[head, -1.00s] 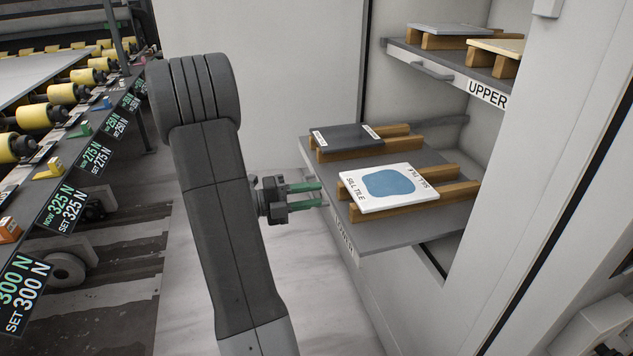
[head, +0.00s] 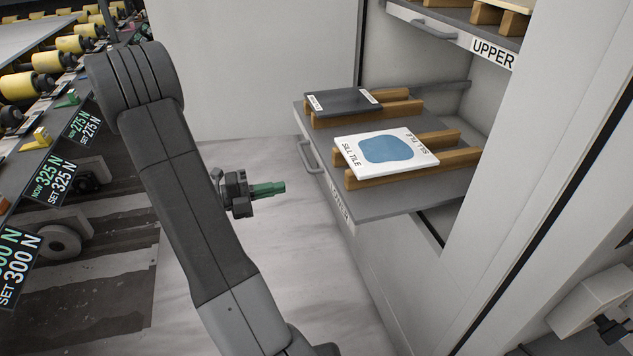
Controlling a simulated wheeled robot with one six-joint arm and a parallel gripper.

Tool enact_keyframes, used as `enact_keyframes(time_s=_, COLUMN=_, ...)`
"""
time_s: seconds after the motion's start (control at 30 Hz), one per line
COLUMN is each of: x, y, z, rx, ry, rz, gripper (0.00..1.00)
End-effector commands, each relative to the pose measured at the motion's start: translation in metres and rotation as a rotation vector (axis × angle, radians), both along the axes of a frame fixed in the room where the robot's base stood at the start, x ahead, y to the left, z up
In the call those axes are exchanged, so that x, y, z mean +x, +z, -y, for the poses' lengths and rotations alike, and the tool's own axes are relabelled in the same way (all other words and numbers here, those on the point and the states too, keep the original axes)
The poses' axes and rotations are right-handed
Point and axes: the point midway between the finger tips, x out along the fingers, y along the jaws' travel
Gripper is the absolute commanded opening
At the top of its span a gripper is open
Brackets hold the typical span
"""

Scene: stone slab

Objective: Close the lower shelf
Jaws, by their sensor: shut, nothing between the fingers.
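The lower shelf (head: 400,206) is a grey tray labelled LOWER that sticks out of the white cabinet. Its bar handle (head: 310,156) is on the front edge, facing left. On it a white sill tile with a blue patch (head: 385,149) and a dark tile (head: 342,101) rest on wooden bars. My gripper (head: 283,188) has green fingertips and is shut and empty. It is left of the shelf's front edge and appears apart from it, pointing right, a little below the handle in the picture.
The upper shelf (head: 436,29), labelled UPPER, is inside the cabinet above, with wooden bars on it. The white cabinet wall (head: 540,110) stands at the right. A roller line (head: 45,90) with force displays runs along the left. The pale floor between is clear.

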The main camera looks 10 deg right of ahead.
Motion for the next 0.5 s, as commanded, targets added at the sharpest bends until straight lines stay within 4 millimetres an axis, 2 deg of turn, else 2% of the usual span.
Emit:
enact_keyframes(time_s=0.1, x=0.000, y=-0.002, z=0.024, rx=0.001, ry=-0.005, rz=0.000, gripper=0.00)
enact_keyframes(time_s=0.5, x=0.002, y=-0.002, z=0.087, rx=0.001, ry=-0.004, rz=0.001, gripper=0.00)
